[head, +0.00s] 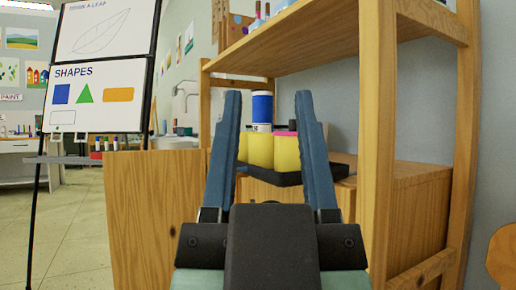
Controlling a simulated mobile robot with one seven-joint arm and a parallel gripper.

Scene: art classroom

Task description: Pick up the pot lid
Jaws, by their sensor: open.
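My gripper (268,96) is open, its two blue fingers pointing ahead and up with nothing between them that I can see held. Beyond and between the fingers, yellow pots (260,150) stand in a dark tray (343,171) on the wooden unit. A pink lid-like top (285,133) shows on the right pot, partly hidden by the right finger. A blue and white cylinder (262,108) stands behind the pots. I cannot tell for certain which part is the pot lid. The gripper's body hides the lower front of the scene.
A wooden shelf (330,45) overhangs the pots, with an upright post (376,150) close on the right. A wooden panel (155,215) stands at the left front. An easel board (100,85) stands further left. Open floor (75,235) lies at the left.

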